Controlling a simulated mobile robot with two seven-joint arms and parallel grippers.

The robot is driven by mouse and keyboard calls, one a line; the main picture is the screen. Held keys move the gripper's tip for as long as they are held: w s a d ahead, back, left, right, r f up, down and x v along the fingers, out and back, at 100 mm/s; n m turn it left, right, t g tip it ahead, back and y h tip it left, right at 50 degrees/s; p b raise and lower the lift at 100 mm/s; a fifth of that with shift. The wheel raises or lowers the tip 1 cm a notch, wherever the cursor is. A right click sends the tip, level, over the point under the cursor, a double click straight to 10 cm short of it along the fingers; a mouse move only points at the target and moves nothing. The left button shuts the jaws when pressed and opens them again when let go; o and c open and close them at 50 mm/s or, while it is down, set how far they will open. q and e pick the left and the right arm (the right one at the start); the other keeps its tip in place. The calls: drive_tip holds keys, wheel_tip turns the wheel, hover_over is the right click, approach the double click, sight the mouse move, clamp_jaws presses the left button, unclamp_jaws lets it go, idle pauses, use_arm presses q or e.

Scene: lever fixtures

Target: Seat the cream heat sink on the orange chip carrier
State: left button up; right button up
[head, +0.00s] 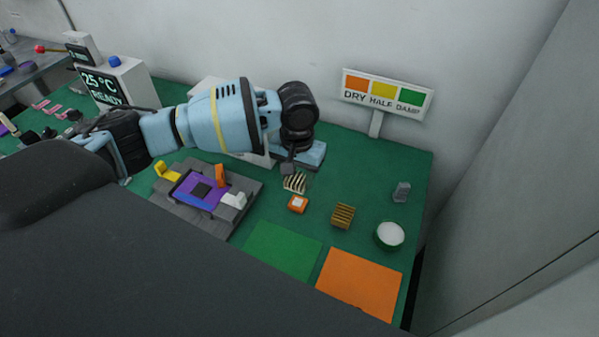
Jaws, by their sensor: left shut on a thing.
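The cream heat sink (294,183), a small finned block with dark gaps, is at the fingers of my left gripper (289,169). The gripper points down and is shut on it; the fingertips are small and partly hidden. The orange chip carrier (298,204), a small orange block with a pale square on top, sits on the green bench just in front of the heat sink. The heat sink appears behind the carrier in the picture, and I cannot tell its exact height above the bench. My right gripper is not in view.
A gold finned block (343,215), a grey finned block (402,191) and a green bowl with white contents (390,246) stand to the right. A lever fixture (185,205) with a purple board stands left. Green (282,250) and orange mats (360,284) lie bare in front.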

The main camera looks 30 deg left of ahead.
sight(298, 178)
use_arm(q)
drive_tip(key=shift+r, duration=0.1)
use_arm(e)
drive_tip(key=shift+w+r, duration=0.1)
use_arm(q)
drive_tip(key=shift+r+p, duration=0.15)
drive_tip(key=shift+p, duration=0.2)
drive_tip(key=shift+f, duration=1.65)
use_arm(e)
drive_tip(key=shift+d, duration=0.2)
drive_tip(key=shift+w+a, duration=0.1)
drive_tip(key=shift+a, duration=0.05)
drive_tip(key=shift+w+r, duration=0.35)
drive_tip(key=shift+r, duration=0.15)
use_arm(q)
drive_tip(key=shift+f, duration=0.15)
drive_tip(key=shift+f, duration=1.95)
